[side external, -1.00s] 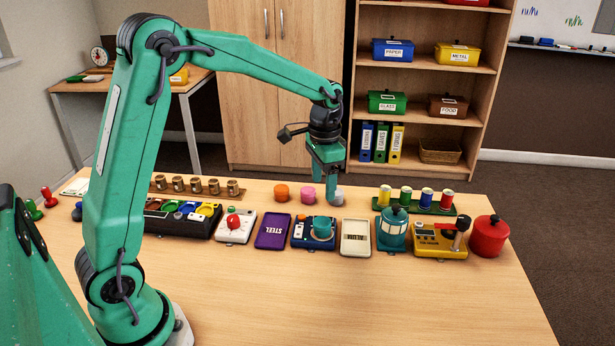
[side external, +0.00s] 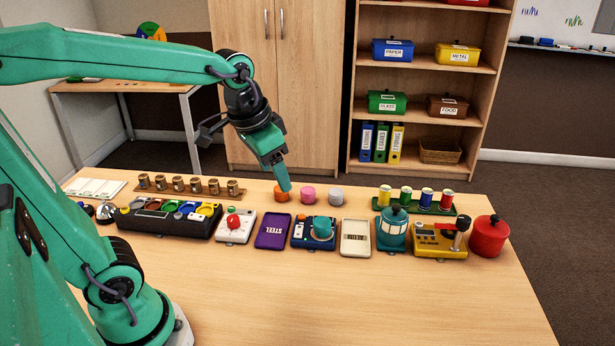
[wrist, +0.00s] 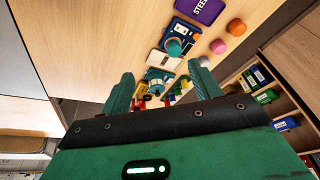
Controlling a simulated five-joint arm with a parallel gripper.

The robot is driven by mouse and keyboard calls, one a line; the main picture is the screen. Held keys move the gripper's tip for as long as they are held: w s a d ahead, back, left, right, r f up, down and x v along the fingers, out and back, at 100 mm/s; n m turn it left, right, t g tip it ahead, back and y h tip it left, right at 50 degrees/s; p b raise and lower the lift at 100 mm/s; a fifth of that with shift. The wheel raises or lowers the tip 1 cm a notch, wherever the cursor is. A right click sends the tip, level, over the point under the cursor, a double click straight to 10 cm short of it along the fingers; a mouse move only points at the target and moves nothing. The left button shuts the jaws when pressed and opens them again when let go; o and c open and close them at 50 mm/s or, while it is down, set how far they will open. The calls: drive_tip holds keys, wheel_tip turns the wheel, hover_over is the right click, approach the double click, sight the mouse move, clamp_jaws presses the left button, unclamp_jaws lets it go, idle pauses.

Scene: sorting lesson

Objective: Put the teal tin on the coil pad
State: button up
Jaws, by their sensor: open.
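A short teal round tin (side external: 322,229) stands on the right part of a blue device (side external: 300,236) in the middle of the table. In the wrist view the tin (wrist: 174,46) also sits on this blue device (wrist: 183,33). A larger teal lidded canister (side external: 391,234) with pale panels stands further right. I cannot tell for sure which surface is the coil pad; the blue device under the tin may be it. My gripper (side external: 284,187) is above the table by the orange cylinder (side external: 282,196). Its fingers (wrist: 160,72) are apart and empty in the wrist view.
A pink cylinder (side external: 308,195) and a grey cylinder (side external: 336,196) stand behind the blue device. A purple STEEL tray (side external: 272,232), a cream tray (side external: 355,240), a yellow device (side external: 438,243) and a red pot (side external: 489,238) line the row. The front table is clear.

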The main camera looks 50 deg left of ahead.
drive_tip(key=s+n+t, duration=0.1)
drive_tip(key=s+t, duration=0.1)
drive_tip(key=s, duration=0.6)
drive_tip(key=shift+s+d+f, duration=0.3)
drive_tip(key=shift+d+f, duration=0.05)
drive_tip(key=shift+d, duration=0.05)
